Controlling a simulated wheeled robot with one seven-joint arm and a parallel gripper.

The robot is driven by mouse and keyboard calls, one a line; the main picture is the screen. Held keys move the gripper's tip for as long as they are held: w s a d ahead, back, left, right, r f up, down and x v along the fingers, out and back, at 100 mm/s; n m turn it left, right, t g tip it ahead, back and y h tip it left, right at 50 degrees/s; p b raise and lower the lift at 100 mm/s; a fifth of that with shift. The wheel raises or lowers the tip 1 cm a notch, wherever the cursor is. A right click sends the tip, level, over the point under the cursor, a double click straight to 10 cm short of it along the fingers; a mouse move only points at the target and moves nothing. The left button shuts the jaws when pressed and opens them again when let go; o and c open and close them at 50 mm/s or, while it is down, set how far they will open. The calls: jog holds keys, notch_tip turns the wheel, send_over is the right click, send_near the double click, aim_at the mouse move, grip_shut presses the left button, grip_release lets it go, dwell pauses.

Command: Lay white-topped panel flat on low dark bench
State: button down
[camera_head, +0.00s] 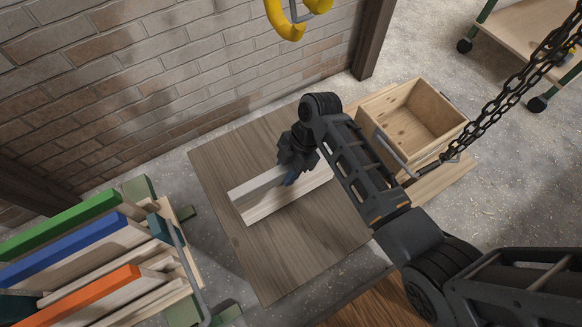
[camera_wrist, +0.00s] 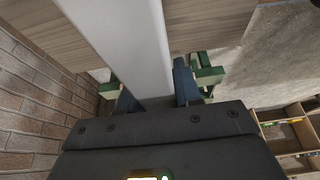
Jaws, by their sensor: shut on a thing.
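The white-topped panel (camera_head: 283,199) is a pale wooden board with a white strip along one edge. It stands on edge over the low bench (camera_head: 225,153), with the white edge upward and its wooden face toward the front. I cannot tell if its lower edge touches the bench. The bench has a broad, flat grey-brown wooden top. My gripper (camera_head: 291,179) is shut on the panel from above and hides part of it. In the wrist view, the white edge (camera_wrist: 132,38) runs between the two blue-grey fingers of my gripper (camera_wrist: 157,92), above the bench top (camera_wrist: 205,24).
A rack of panels with green (camera_head: 62,226), blue (camera_head: 68,246) and orange (camera_head: 92,294) edges stands at lower left. An open wooden crate (camera_head: 398,125) sits right of the bench, near a hanging chain (camera_head: 505,92). A brick wall (camera_head: 130,75) is behind. The bench's front part is bare.

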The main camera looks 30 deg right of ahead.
jog(key=shift+f, duration=1.3)
jog(key=c, duration=0.8)
grip_release()
jog(key=p+v, duration=0.1)
jog(key=v, duration=1.1)
jog(key=shift+d, duration=0.1)
